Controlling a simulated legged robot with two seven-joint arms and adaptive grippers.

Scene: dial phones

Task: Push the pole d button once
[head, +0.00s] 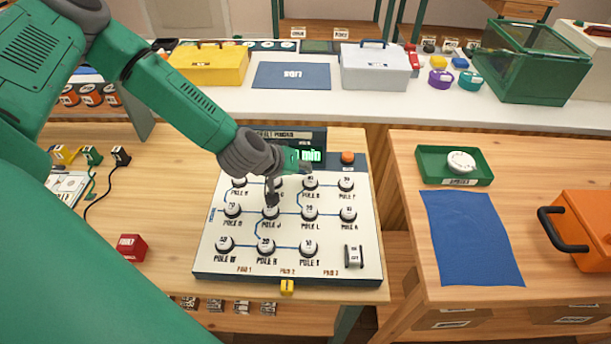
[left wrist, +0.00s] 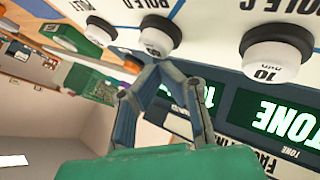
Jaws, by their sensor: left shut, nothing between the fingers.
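The control panel (head: 215,262) lies on the wooden table with rows of white-topped, dark-based round buttons. The pole d button (head: 310,183) is in its far row, right of centre. It also shows in the left wrist view (left wrist: 160,36), at upper centre just beyond my fingertips. The pole c button (left wrist: 277,55) is to its right there and partly behind my gripper in the head view. My left gripper (head: 272,198) is shut and empty, fingers pointing down over the panel's far part. It also shows in the left wrist view (left wrist: 158,70). I see no clear contact with a button. My right gripper is out of view.
A lit green display (head: 308,155) and an orange button (head: 347,157) are at the panel's far edge. A red box (head: 131,247) sits left of the panel. A gap separates the right table, with its green tray (head: 428,168) and blue cloth (head: 470,240).

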